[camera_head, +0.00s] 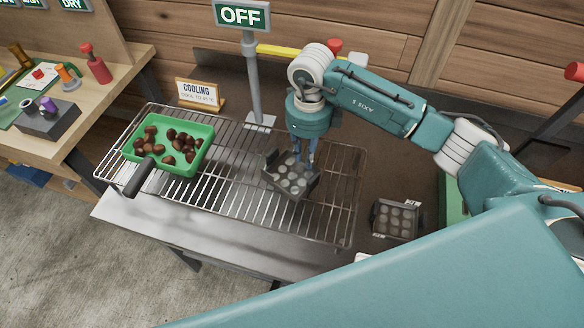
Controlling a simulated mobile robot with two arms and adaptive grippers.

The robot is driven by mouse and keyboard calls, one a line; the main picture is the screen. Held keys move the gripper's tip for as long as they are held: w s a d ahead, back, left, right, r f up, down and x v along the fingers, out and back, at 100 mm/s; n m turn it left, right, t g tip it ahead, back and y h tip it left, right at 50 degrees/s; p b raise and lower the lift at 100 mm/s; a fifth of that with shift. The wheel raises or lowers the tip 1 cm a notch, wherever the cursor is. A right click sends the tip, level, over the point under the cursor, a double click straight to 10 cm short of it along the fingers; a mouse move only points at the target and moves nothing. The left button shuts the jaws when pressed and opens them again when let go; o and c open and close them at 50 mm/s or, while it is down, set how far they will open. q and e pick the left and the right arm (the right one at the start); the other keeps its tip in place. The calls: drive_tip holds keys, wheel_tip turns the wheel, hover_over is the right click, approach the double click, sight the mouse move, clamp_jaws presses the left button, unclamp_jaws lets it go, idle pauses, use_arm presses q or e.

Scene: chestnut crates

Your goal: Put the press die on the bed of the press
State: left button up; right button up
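A dark grey die-like block (290,181) with several round light cups is at the right part of the wire cooling rack (235,205). I cannot tell whether it rests on the wires or hangs just above them. My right gripper (304,158) points down at its far edge. The fingertips meet or overlap the block, so their grip is unclear. A second, similar cupped plate (397,217) lies to the right of the rack, partly framed by dark sides. I cannot tell which is the press die or clearly make out the press bed. My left gripper is out of view.
A green tray (205,160) of chestnuts with a black handle lies on the rack's left. A "COOLING" sign (198,94) and an "OFF" sign on a post (254,80) stand behind. A wooden bench (95,95) with tools is at left. My teal arm hides the lower right.

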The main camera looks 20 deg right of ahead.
drive_tip(key=shift+f, duration=0.8)
clamp_jaws()
drive_tip(key=shift+w, duration=0.1)
drive_tip(key=shift+r, duration=0.1)
